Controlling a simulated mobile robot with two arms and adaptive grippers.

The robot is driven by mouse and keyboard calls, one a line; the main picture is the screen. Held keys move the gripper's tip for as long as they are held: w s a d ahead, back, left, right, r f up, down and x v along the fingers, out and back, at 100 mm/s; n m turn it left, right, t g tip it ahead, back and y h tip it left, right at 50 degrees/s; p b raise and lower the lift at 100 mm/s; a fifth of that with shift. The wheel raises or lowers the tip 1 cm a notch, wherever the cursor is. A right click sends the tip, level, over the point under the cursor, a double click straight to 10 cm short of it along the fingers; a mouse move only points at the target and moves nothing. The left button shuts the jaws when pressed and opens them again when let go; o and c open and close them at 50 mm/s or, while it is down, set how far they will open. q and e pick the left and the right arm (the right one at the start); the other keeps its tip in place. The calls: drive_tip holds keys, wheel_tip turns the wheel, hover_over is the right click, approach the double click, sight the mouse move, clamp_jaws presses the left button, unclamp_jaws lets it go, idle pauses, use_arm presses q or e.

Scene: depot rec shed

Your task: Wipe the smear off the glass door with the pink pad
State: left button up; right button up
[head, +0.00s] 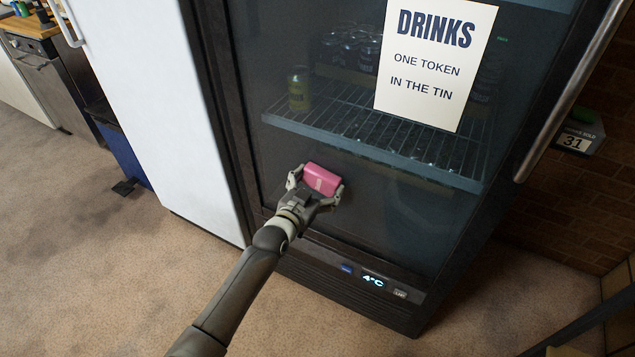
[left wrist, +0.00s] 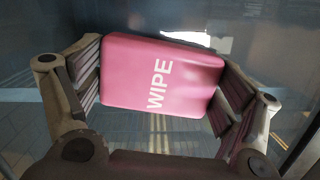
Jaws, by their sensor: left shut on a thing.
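The pink pad (head: 322,180) is held in my left gripper (head: 316,188) in front of the lower part of the glass door (head: 400,215). In the left wrist view, the pad (left wrist: 165,76) fills the space between both fingers of the gripper (left wrist: 160,90) and reads "WIPE". The glass lies right behind the pad; I cannot tell whether they touch. I cannot make out a smear for certain; a pale patch (left wrist: 187,37) at the pad's far edge in the left wrist view may be a reflection. My right gripper is not in view.
A "DRINKS" sign (head: 435,62) is on the upper glass. The door handle (head: 568,95) runs down the right side. A wire shelf (head: 375,135) with a yellow can (head: 298,88) is behind the glass. A white fridge (head: 165,110) stands at left; carpet (head: 90,250) is clear in front.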

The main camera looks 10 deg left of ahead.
sight(305, 180)
use_arm(q)
drive_tip(key=shift+w+a+b, duration=0.25)
drive_tip(key=shift+w+a, duration=0.1)
drive_tip(key=shift+a, duration=0.55)
drive_tip(key=shift+w+a+b, duration=0.2)
drive_tip(key=shift+w+a, duration=0.1)
drive_tip(key=shift+a, duration=0.55)
drive_tip(key=shift+w+a+f+b, duration=0.1)
drive_tip(key=shift+w+a+b, duration=0.3)
drive_tip(key=shift+a, duration=0.55)
drive_tip(key=shift+w+a+b, duration=0.3)
drive_tip(key=shift+a+b, duration=0.25)
drive_tip(key=shift+a, duration=0.45)
drive_tip(key=shift+w+a+f+b, duration=0.1)
drive_tip(key=shift+w+a+b, duration=0.3)
drive_tip(key=shift+a, duration=0.55)
drive_tip(key=shift+w+a+r+b, duration=0.2)
drive_tip(key=shift+a+b, duration=0.15)
drive_tip(key=shift+a, duration=0.25)
drive_tip(key=shift+r, duration=0.1)
